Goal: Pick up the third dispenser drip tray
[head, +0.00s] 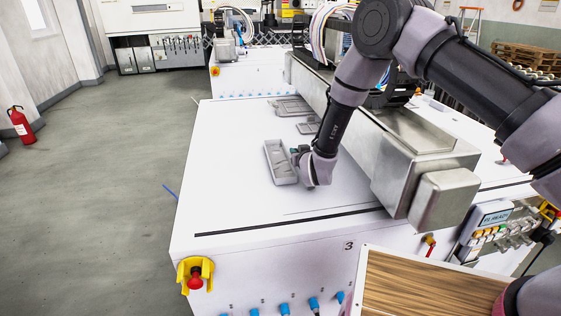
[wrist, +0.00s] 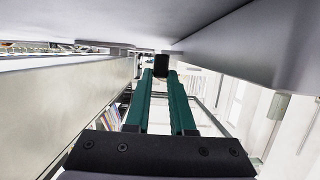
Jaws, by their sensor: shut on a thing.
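A long, shallow light grey drip tray (head: 281,162) is over the white worktop, in front of the other trays in the head view. My gripper (head: 297,154) reaches it from the right, at its near-right long side, and is shut on it. In the wrist view my gripper's green fingers (wrist: 161,82) run close together towards a small dark block at their tips. Large grey surfaces fill the top of that view, and I cannot tell which is the tray. Whether the tray touches the worktop is unclear.
The white worktop (head: 235,170) marked 3 is clear to the left and front. Other grey trays (head: 293,107) (head: 308,127) lie behind. The metal gantry beam (head: 405,150) stands close on the right. A yellow and red emergency stop (head: 195,274) is on the front left corner.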

